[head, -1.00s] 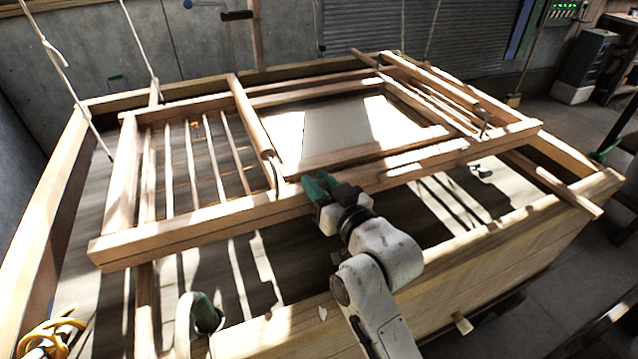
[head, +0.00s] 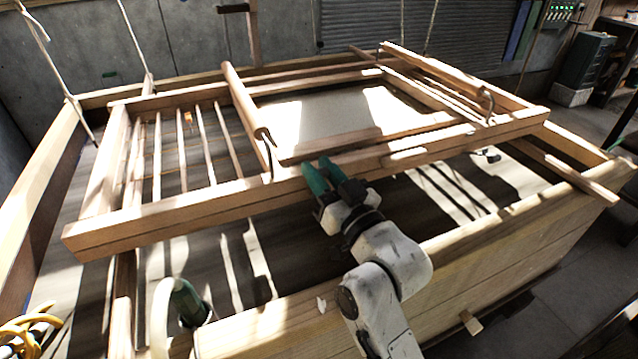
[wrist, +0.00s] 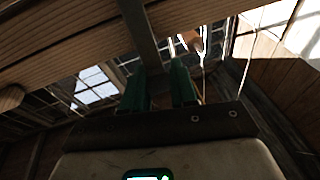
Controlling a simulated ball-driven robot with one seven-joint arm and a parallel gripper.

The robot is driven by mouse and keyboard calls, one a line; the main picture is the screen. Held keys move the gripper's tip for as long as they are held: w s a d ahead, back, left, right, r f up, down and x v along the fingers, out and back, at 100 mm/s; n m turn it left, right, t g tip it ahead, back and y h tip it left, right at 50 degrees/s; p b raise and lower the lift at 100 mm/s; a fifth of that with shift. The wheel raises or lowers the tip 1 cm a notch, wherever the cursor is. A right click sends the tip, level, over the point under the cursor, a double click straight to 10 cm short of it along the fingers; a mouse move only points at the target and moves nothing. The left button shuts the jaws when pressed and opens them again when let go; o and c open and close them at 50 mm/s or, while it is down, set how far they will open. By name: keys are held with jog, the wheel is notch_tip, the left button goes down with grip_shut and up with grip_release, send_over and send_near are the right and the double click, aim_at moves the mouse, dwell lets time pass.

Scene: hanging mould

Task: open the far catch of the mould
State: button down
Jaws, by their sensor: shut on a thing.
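The wooden mould (head: 170,222) hangs on ropes over the vat, its long near rail toward me. A curved dark hook (head: 269,150) shows at the end of a round bar left of my gripper. Another hook (head: 488,105) stands farther off to the right; I cannot tell whether either is fastened. My gripper (head: 318,172) has green fingers at the middle of the near rail. In the wrist view the fingers (wrist: 160,82) are on either side of a dark bar (wrist: 140,35) below a wooden beam, and shut on it. What the bar belongs to is unclear.
The wooden vat wall (head: 520,245) runs beneath my arm. A rope (head: 132,40) rises at the left. The gap between mould and vat wall is narrow.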

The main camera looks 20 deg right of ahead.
jog(key=shift+s+f+b, duration=0.1)
jog(key=shift+s+b, duration=0.05)
jog(key=shift+b, duration=0.3)
jog(key=c, duration=0.9)
grip_release()
jog(key=shift+c, duration=0.2)
jog(key=shift+t, duration=0.3)
